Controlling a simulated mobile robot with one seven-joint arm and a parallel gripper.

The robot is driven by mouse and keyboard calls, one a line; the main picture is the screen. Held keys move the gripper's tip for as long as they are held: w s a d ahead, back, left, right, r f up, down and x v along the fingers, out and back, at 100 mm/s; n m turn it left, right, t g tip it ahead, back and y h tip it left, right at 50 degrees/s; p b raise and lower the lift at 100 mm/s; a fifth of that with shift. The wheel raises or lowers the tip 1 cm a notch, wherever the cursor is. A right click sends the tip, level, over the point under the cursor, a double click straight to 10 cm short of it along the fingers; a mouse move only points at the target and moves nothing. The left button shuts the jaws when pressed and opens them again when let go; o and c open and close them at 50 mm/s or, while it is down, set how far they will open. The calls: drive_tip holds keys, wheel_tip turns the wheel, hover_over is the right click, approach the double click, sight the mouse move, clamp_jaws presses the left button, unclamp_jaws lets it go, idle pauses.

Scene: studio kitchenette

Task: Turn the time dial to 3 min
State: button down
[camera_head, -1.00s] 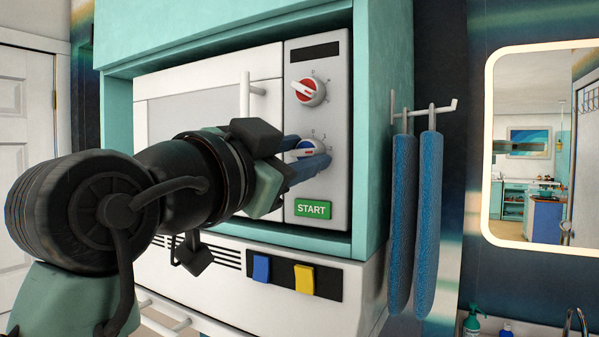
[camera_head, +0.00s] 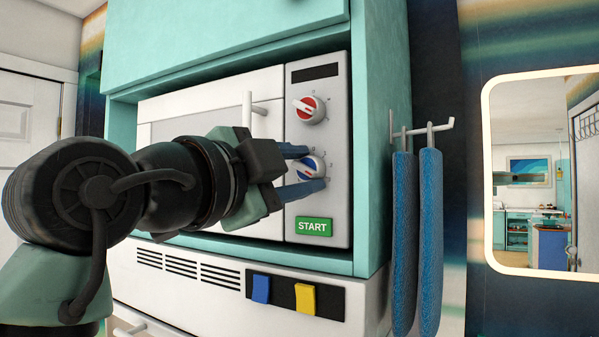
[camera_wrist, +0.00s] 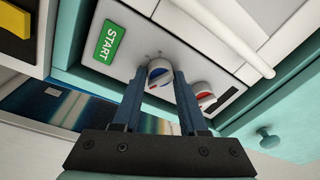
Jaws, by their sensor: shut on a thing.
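The microwave's control panel (camera_head: 333,206) has two dials. The upper dial (camera_head: 309,108) is white with a red face. The lower dial (camera_head: 312,166) is white with a blue face, and it also shows in the wrist view (camera_wrist: 160,74). My gripper (camera_head: 316,168) is at the lower dial, one blue finger above it and one below. In the wrist view the fingers (camera_wrist: 159,84) lie on either side of this dial's knob, shut on it. The dial's small marks are too small to read. The green START button (camera_head: 314,227) is below the fingers.
A white door handle (camera_head: 247,112) stands out left of the panel, close to my gripper. Two blue towels (camera_head: 430,240) hang on a rack to the right. A blue tab (camera_head: 261,288) and a yellow tab (camera_head: 305,298) sit below the microwave.

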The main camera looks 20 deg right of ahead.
idle(0.3)
drive_tip(key=shift+c, duration=2.3)
unclamp_jaws()
drive_tip(key=b+v, duration=0.4)
drive_tip(key=v, duration=0.9)
drive_tip(key=w+a+f+n+t+y, duration=0.1)
drive_tip(key=w+f+n+t+y, duration=0.25)
drive_tip(key=n+t, duration=0.65)
drive_tip(key=s+a+f+n+t+y, duration=0.1)
drive_tip(key=s+a+n+t+y, duration=0.3)
drive_tip(key=n+y, duration=0.8)
drive_tip(key=s+n+t, duration=0.1)
drive_tip(key=s+t, duration=0.1)
drive_tip(key=s, duration=0.2)
drive_tip(key=shift+s+a+n, duration=0.2)
drive_tip(key=shift+s+n, duration=0.15)
drive_tip(key=shift+n, duration=0.05)
